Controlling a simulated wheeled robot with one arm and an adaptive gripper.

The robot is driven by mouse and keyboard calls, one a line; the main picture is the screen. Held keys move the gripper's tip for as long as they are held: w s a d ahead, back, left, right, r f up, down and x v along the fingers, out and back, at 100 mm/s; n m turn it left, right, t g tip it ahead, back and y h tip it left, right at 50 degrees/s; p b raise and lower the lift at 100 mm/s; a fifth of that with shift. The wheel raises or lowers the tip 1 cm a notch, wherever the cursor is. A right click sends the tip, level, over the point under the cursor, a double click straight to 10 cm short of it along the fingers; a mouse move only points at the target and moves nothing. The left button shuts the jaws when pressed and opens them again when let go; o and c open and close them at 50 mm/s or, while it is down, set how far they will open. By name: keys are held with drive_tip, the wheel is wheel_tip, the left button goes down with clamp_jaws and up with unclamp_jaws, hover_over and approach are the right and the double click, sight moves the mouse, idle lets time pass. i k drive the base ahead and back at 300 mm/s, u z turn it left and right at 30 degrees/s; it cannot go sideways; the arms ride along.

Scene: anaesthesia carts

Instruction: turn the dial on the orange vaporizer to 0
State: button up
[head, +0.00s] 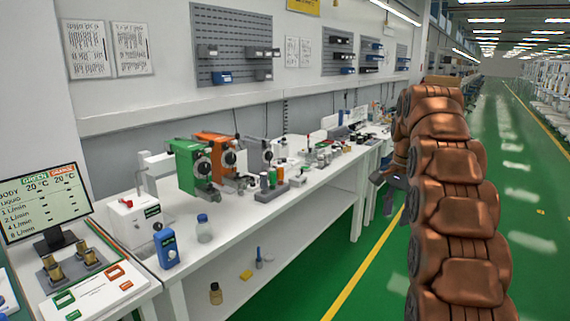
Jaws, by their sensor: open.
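The orange vaporizer (211,138) stands on the white bench, just behind and to the right of the green vaporizer (184,162). Its round dial (230,158) is on its front right face, with a black and white centre. The dial's marks are too small to read, so I cannot tell its setting. The green vaporizer has a similar dial (203,168). My gripper (378,180) is out past the bench's front edge, well to the right of the vaporizers and apart from them. It is small in view, open, and I see nothing in it.
A monitor (43,203) stands at the left. Small items crowd the bench farther right. The green aisle floor (390,262) in front is clear.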

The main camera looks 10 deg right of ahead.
sight(223, 173)
drive_tip(key=z, duration=0.3)
drive_tip(key=i, duration=0.65)
drive_tip(key=u, duration=0.5)
drive_tip(key=i, duration=0.6)
drive_tip(key=u, duration=0.7)
drive_tip(key=i, duration=0.55)
